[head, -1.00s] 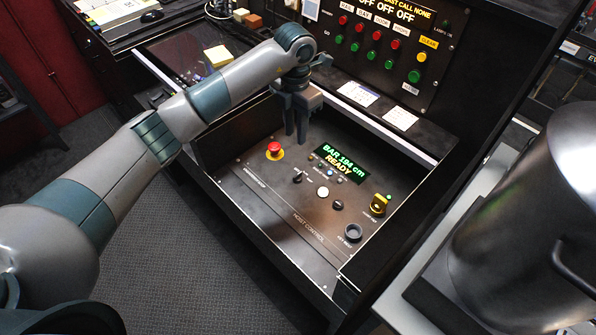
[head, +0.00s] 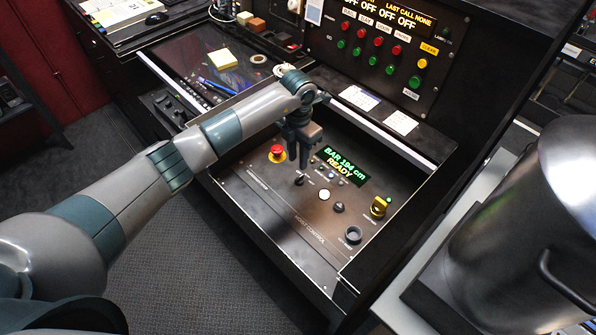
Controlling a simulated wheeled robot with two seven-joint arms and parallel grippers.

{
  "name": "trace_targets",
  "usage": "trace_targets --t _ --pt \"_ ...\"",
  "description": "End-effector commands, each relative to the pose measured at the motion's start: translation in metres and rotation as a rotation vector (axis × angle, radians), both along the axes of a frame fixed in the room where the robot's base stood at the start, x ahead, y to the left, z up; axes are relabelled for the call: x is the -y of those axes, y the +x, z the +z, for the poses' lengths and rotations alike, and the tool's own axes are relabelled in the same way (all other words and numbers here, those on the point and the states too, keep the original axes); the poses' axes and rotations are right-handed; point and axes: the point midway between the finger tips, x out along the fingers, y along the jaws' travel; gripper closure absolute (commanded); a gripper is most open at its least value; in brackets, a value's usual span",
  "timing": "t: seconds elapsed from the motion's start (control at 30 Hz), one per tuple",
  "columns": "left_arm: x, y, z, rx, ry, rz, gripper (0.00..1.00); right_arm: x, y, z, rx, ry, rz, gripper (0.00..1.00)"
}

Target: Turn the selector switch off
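The hoist control panel (head: 262,199) has a small black knob with a pointer (head: 299,181) left of a white button (head: 324,194), and another small black knob (head: 338,207) right of that button. I cannot read their labels or tell for sure which is the selector switch. My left gripper (head: 298,163) points down just above the left black knob, near the red emergency button. Its fingers look close together; the gap and any contact with the knob are unclear. My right gripper is out of view.
The red mushroom button (head: 277,153) stands left of the gripper and the green display (head: 343,163) to its right. A yellow switch (head: 379,206) and a grey round socket (head: 353,235) are on the right. Raised walls edge the recessed panel; a metal pot (head: 535,220) stands at right.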

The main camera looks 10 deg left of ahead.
Motion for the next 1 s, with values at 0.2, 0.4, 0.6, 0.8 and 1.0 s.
trace_targets --t 0.2,0.4,0.6,0.8,1.0 --pt "0.001 -0.001 -0.039 -0.004 -0.001 0.002 0.74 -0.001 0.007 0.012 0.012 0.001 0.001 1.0" --pt "0.001 0.0 -0.067 -0.002 -0.002 0.002 0.74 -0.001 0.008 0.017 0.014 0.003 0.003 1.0" --pt "0.0 0.0 -0.082 -0.001 -0.001 0.001 0.74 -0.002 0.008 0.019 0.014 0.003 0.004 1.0" --pt "0.0 0.0 -0.084 -0.001 -0.001 0.0 0.74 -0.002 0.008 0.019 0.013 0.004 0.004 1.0" --pt "0.0 0.0 -0.084 0.0 0.0 0.0 0.89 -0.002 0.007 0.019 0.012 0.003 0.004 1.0"
